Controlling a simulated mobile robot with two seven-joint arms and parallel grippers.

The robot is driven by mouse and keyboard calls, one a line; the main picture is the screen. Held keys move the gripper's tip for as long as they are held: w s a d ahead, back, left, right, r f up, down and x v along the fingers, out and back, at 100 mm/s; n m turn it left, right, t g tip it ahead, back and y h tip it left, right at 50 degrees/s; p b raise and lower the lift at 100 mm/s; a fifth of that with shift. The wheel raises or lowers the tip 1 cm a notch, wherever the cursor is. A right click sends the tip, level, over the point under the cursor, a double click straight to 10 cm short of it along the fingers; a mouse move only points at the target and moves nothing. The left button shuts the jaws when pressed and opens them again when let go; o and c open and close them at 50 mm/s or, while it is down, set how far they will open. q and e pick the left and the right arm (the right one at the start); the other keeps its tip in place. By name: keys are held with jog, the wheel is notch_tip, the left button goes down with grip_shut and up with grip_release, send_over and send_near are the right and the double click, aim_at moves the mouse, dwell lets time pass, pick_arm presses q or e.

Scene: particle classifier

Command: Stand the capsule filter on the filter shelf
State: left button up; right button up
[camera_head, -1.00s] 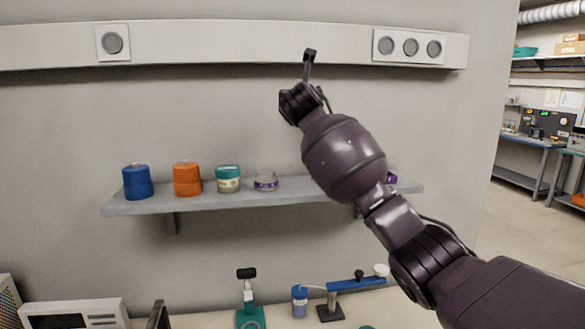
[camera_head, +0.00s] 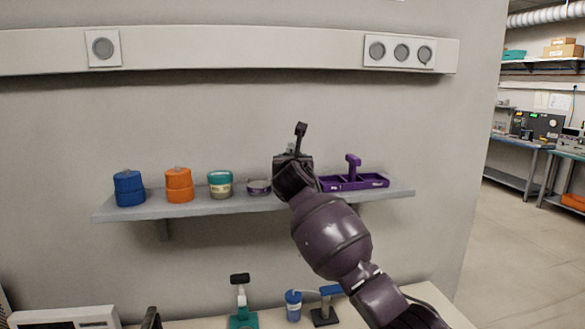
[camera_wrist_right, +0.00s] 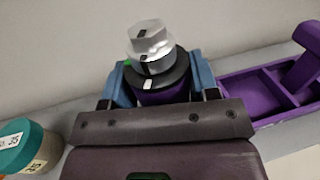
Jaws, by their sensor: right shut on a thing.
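The grey wall shelf (camera_head: 225,206) runs across the middle of the head view. My left gripper is not in view.
Lab devices, including a teal stand (camera_head: 243,316), stand on the bench below.

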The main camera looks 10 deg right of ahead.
jog(key=shift+f, duration=0.7)
jog(key=o, duration=1.3)
jog(key=shift+f, duration=0.1)
jog(key=shift+c, duration=0.2)
